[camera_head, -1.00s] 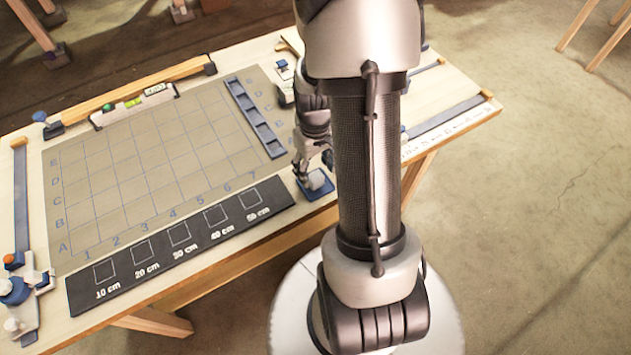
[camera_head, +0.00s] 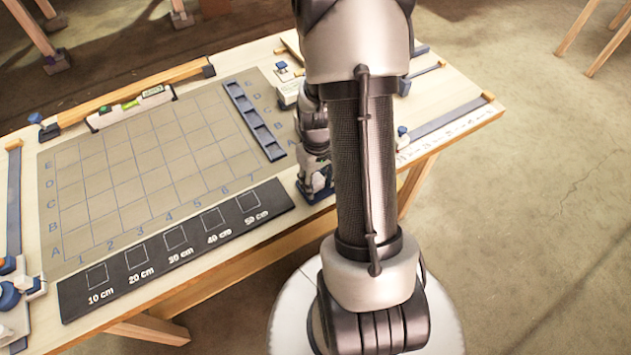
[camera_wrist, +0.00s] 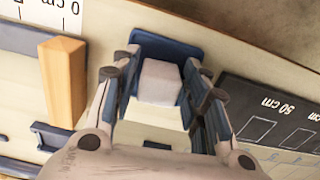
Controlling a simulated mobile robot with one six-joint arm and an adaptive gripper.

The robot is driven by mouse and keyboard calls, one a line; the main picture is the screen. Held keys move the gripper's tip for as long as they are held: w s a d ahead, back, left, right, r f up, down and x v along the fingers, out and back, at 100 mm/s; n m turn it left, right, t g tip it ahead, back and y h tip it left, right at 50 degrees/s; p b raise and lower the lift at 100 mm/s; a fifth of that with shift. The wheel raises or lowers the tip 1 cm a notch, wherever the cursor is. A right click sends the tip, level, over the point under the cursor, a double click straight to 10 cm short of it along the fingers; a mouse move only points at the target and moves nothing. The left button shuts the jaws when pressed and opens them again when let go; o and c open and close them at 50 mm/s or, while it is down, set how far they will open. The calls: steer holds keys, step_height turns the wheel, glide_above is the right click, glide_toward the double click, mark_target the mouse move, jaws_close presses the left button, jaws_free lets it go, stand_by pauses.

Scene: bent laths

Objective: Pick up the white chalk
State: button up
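The white chalk shows in the wrist view as a pale, blocky piece (camera_wrist: 160,80) on a dark blue tray (camera_wrist: 170,43). My gripper (camera_wrist: 160,95) is over the tray, with one finger on each side of the chalk. The fingers stand wide apart, and I see no clear grip on the chalk; contact at its sides is hard to judge. In the head view my gripper (camera_head: 316,188) is low at the blue tray (camera_head: 322,196), near the table's front edge, and hides most of the chalk.
A black strip with marked squares (camera_head: 180,245) lies left of the tray, before a grey grid board (camera_head: 130,185). A blue slotted rack (camera_head: 256,120) lies behind. In the wrist view a wooden block (camera_wrist: 63,80) stands left of my gripper, beside a ruler scale (camera_wrist: 45,12).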

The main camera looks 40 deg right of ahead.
steer(key=c, duration=0.7)
step_height(320, 180, up, 20)
steer(key=p, duration=0.6)
steer(key=shift+p, duration=0.35)
steer(key=o, duration=0.5)
steer(key=c, duration=0.3)
